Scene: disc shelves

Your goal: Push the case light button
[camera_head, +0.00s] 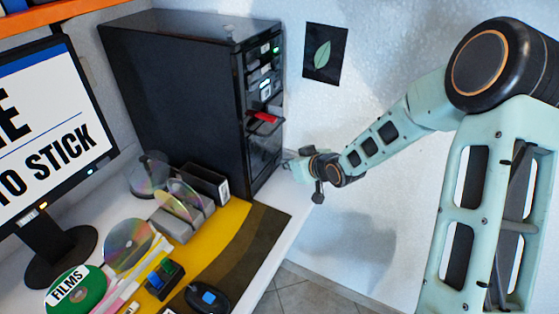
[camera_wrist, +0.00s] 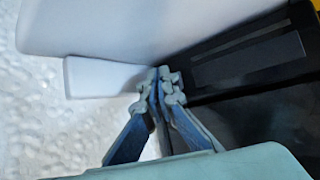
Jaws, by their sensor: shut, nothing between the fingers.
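The black computer case (camera_head: 185,85) stands upright on the white desk, its front panel facing right. Small lit spots show on that front: a green one (camera_head: 276,49) near the top and a pale cyan one (camera_head: 265,84) lower down. I cannot tell which is the case light button. A red piece (camera_head: 265,118) sticks out of a slot below them. My gripper (camera_head: 289,163) is low beside the front edge of the case. In the wrist view its fingers (camera_wrist: 161,82) are shut together and empty, close to the dark case front (camera_wrist: 250,75); contact cannot be told.
A monitor (camera_head: 55,130) stands at the left. Loose discs (camera_head: 130,245), a grey disc holder (camera_head: 180,222), a black box (camera_head: 205,183) and a mouse (camera_head: 207,298) crowd the desk. A white wall with a leaf picture (camera_head: 325,54) is behind my arm. The desk's right edge is near.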

